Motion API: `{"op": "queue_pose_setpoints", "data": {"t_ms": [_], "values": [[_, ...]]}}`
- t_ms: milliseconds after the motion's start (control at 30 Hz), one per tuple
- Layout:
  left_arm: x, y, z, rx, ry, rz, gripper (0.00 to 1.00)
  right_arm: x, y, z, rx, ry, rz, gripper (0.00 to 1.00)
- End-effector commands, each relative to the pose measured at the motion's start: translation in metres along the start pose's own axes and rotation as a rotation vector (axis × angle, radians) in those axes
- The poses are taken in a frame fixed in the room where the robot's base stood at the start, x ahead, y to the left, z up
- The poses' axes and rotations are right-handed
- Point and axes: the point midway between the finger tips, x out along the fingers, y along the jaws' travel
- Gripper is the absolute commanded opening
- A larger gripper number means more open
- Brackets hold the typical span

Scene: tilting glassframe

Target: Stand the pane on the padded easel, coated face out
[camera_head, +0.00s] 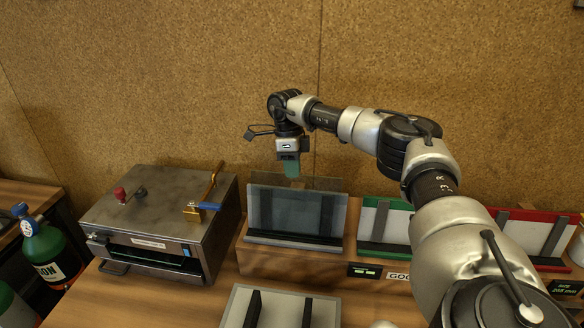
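A dark grey glass pane (275,210) stands leaning back in a slotted holder on a wooden block, left of centre. A thin brownish see-through sheet (325,183) shows just behind its top edge. My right gripper (291,172) points down at the pane's top edge, with teal at its tip. I cannot tell whether it touches the pane or how far its fingers are apart. My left gripper is out of view. A pale plate with two dark upright strips (253,308), perhaps the padded easel, is cut off at the bottom edge. The coated face cannot be told.
A metal box machine (150,215) with a front slot and a blue-handled lever stands at the left. A green-framed rack (397,222) and a red-framed rack (525,232) stand right, partly behind my arm. A green bottle (45,250) is far left.

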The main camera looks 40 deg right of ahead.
Motion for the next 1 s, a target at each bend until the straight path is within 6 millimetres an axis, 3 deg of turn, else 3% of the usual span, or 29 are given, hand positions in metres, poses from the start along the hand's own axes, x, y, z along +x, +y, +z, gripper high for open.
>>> {"op": "queue_pose_setpoints", "data": {"t_ms": [867,1000], "values": [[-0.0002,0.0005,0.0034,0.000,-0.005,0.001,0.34,0.0045,-0.0011,0.0009,-0.001,-0.002,0.000,0.00],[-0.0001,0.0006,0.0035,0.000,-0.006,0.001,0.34,0.0044,-0.0011,0.0009,-0.001,-0.002,0.000,0.24]]}}
